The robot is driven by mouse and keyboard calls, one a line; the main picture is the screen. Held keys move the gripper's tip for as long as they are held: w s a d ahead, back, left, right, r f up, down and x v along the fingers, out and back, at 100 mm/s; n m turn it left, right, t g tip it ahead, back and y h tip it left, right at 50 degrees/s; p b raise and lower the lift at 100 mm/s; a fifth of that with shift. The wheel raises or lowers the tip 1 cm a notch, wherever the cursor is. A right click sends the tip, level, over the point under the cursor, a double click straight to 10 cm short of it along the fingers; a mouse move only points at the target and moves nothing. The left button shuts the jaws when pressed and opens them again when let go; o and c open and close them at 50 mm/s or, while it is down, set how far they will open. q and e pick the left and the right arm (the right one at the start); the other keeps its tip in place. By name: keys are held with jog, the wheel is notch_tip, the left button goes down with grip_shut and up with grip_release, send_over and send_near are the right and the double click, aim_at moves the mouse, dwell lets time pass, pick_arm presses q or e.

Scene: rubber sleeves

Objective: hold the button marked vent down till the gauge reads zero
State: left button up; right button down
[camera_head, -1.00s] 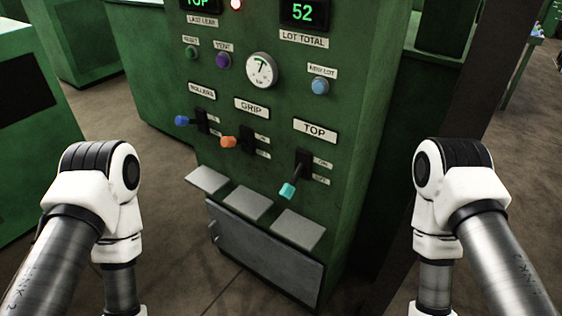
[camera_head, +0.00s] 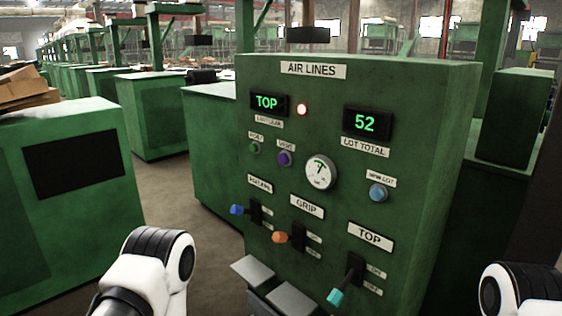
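The purple vent button (camera_head: 284,159) sits on the front of the green air lines cabinet (camera_head: 290,100), under its small label. The round white gauge (camera_head: 321,172) is to its right; its needle stands near the top of the dial, and its numbers are too small to read. Nothing touches the button. Only upper links of my arms show, at the bottom left and bottom right. Both grippers are out of the picture.
A green button (camera_head: 255,147) and a blue button (camera_head: 377,192) flank the vent button and gauge. Below are levers with blue, orange (camera_head: 280,237) and teal (camera_head: 335,297) knobs. Grey plates (camera_head: 253,271) jut out beneath. A green cabinet (camera_head: 60,190) stands at left.

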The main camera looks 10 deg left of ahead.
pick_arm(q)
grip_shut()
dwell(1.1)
